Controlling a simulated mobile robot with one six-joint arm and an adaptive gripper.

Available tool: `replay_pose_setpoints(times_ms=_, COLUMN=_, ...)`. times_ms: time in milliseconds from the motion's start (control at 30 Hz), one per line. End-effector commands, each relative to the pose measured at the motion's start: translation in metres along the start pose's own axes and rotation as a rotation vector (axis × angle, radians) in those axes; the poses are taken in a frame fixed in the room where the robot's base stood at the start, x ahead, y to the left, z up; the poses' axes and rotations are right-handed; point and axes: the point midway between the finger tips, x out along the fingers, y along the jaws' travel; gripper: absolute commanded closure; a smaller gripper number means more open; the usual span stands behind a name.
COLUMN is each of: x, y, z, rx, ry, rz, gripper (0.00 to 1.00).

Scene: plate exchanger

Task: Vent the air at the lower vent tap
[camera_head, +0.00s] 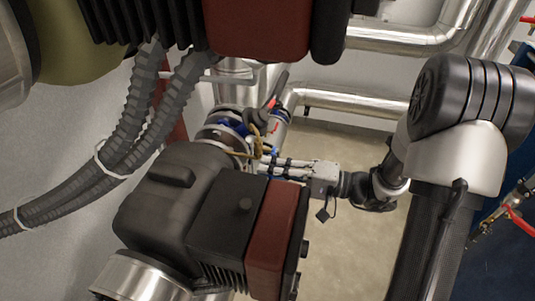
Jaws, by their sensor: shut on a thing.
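My gripper (263,160) reaches in from the right, at the pipework behind the dark pump. Its fingers are shut at a small brass-coloured fitting (256,138), which looks like the lower vent tap. The fitting sits beside a blue-collared pipe joint. The fingertips and the part between them are small and partly hidden, so I cannot tell how the tap's handle is turned. No water or air is visible coming from it.
A dark pump with a red-fronted box (275,240) fills the lower middle, close to my gripper. Another red-fronted unit (258,28) hangs above. Ribbed hoses (120,140) run at left. A silver pipe (350,103) crosses behind. A blue panel (510,255) with red-handled fittings stands at right.

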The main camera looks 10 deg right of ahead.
Motion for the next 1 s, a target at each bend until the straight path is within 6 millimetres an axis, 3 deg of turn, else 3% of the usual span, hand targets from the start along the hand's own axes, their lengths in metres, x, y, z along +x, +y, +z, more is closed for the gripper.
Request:
replay_pose_setpoints(times_ms=100, x=0.001, y=0.000, z=0.002, rx=-0.003, ry=-0.007, rz=0.000, gripper=1.00)
replay_pose_setpoints(times_ms=133, x=0.001, y=0.000, z=0.002, rx=-0.003, ry=-0.007, rz=0.000, gripper=0.82)
replay_pose_setpoints(times_ms=433, x=0.000, y=0.000, z=0.001, rx=-0.001, ry=-0.003, rz=0.001, gripper=0.62)
replay_pose_setpoints(times_ms=767, x=-0.002, y=0.000, z=0.000, rx=0.000, ry=0.000, rz=0.001, gripper=0.62)
replay_pose_setpoints(times_ms=1000, x=-0.036, y=0.000, z=-0.001, rx=-0.001, ry=0.006, rz=0.000, gripper=0.62)
